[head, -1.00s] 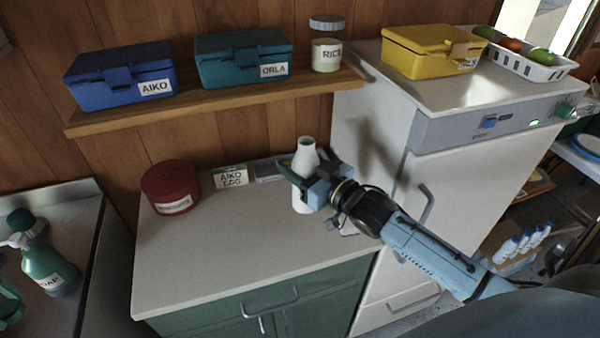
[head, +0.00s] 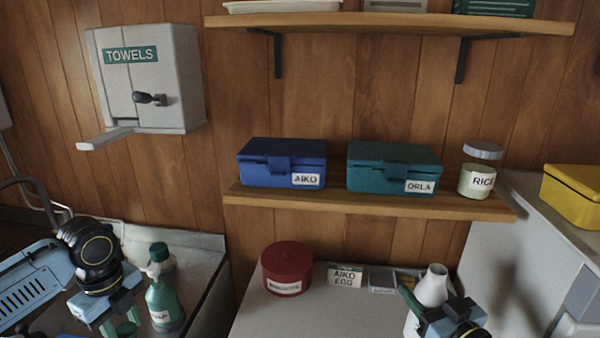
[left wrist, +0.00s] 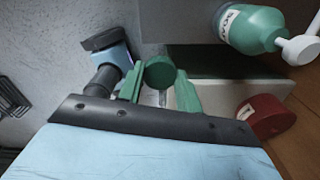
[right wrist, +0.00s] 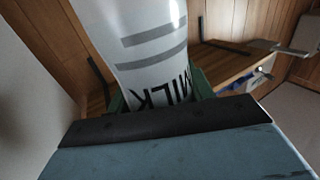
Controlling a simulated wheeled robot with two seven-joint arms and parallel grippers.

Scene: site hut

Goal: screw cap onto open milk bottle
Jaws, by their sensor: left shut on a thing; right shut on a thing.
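The white milk bottle (head: 432,284) is at the right end of the counter in the head view, upright, with an open neck and no cap. My right gripper (head: 424,308) is shut around it. In the right wrist view the bottle (right wrist: 150,50) fills the space between the green fingers, with its MILK lettering showing. My left gripper (head: 116,326) is at the lower left of the head view, far from the bottle. It is shut on a round green cap (left wrist: 160,71), seen between its fingers in the left wrist view.
A green soap bottle (head: 164,303) stands close beside my left gripper. A shelf (head: 370,203) with blue and teal boxes and a rice jar hangs above.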

